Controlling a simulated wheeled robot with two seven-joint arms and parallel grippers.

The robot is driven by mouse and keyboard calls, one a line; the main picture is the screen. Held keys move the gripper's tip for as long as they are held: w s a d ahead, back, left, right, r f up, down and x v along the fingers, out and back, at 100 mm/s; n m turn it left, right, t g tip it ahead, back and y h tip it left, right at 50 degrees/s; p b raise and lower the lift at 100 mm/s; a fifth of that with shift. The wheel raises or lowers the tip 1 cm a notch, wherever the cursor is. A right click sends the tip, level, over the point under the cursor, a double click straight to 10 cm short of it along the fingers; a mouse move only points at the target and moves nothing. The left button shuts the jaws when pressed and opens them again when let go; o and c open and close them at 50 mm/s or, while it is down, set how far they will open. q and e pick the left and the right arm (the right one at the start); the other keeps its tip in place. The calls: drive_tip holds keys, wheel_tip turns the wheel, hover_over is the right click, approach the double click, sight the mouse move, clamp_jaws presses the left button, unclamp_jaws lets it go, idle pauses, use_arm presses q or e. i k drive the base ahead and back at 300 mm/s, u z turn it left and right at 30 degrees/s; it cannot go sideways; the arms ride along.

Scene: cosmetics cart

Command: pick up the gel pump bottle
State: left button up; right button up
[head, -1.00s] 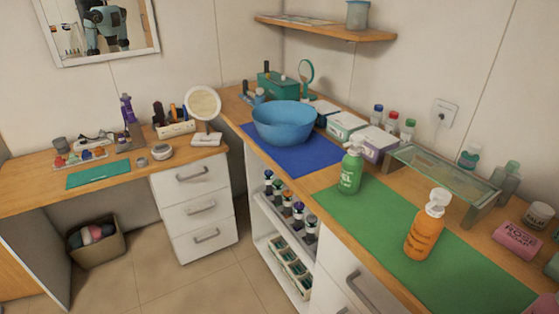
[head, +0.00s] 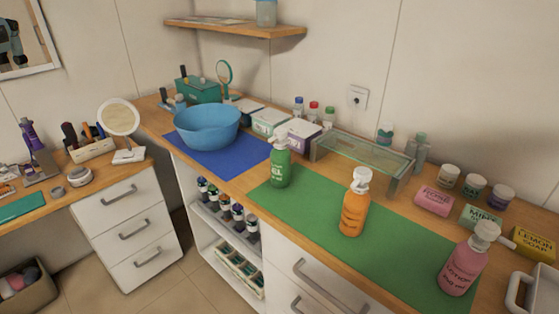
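A green pump bottle (head: 280,165) stands upright at the left end of the green mat (head: 325,208). Its label is small and seems to read gel, but I cannot read it surely. An orange pump bottle (head: 354,206) with a white pump stands upright near the middle of the mat. A pink pump bottle (head: 465,262) marked lotion stands at the mat's right end. The three bottles stand apart. Neither of my grippers is in view.
A blue bowl (head: 208,127) sits on a blue mat (head: 232,159) left of the green bottle. Behind the bottles are a glass-topped stand (head: 365,150) and several boxes. A pink soap box (head: 434,201) and a white mug (head: 535,292) lie right. Bare green mat separates the bottles.

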sight(281, 159)
drive_tip(key=u, duration=1.55)
drive_tip(key=i, duration=1.75)
drive_tip(key=z, duration=3)
